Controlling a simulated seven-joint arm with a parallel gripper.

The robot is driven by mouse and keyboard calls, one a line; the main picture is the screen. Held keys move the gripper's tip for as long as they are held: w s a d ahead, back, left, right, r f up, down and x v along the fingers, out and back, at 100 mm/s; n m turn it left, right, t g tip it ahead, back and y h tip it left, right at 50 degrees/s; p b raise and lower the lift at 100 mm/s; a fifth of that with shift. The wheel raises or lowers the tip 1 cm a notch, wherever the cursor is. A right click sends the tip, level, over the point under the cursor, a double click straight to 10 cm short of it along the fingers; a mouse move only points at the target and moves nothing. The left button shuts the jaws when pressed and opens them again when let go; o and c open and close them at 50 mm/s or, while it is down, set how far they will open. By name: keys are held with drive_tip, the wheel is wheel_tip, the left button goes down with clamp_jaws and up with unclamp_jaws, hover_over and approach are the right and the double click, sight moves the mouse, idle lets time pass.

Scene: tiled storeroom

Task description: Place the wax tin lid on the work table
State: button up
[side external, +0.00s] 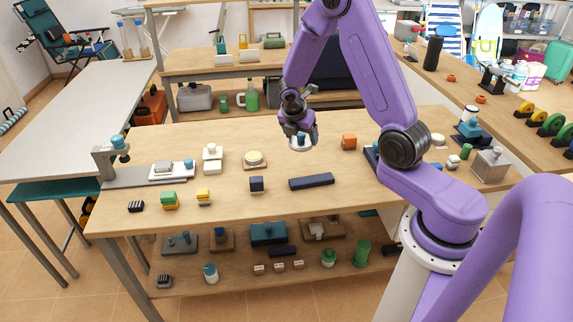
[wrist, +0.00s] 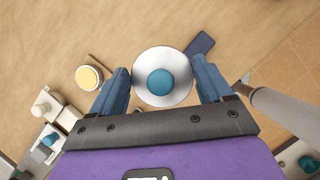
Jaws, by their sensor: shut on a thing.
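The wax tin lid is a round, pale disc with a blue knob (wrist: 160,82). My gripper (side external: 299,132) is shut on the lid, with its blue fingers on either side of it in the wrist view. In the side view the lid (side external: 300,145) hangs below my gripper, above the work table (side external: 330,208), with the knob up. The gap under it is hard to judge. A round tin with a pale yellow top (side external: 253,156) stands on the table left of the lid; it also shows in the wrist view (wrist: 89,77).
A dark blue bar (side external: 311,181) and a dark blue block (side external: 257,184) lie nearer the front. A white stacked item (side external: 212,158) stands further left. Bare wood lies around the lid.

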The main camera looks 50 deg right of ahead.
drive_tip(key=s+d, duration=0.2)
drive_tip(key=s, duration=0.1)
drive_tip(key=shift+f, duration=0.35)
drive_tip(key=w+d+f, duration=0.2)
drive_tip(key=w+f, duration=0.1)
drive_tip(key=w, duration=0.1)
drive_tip(key=w+d+f, duration=0.2)
drive_tip(key=w+f, duration=0.1)
drive_tip(key=w+d+f, duration=0.2)
drive_tip(key=w+f, duration=0.1)
drive_tip(key=w, duration=0.1)
drive_tip(key=shift+w+d+f, duration=0.1)
drive_tip(key=shift+w+f, duration=0.05)
drive_tip(key=shift+w, duration=0.15)
drive_tip(key=shift+w+d+f, duration=0.15)
drive_tip(key=shift+w+f, duration=0.1)
drive_tip(key=shift+f, duration=1.65)
drive_tip(key=shift+f, duration=0.15)
drive_tip(key=o, duration=0.9)
drive_tip(key=shift+o, duration=0.2)
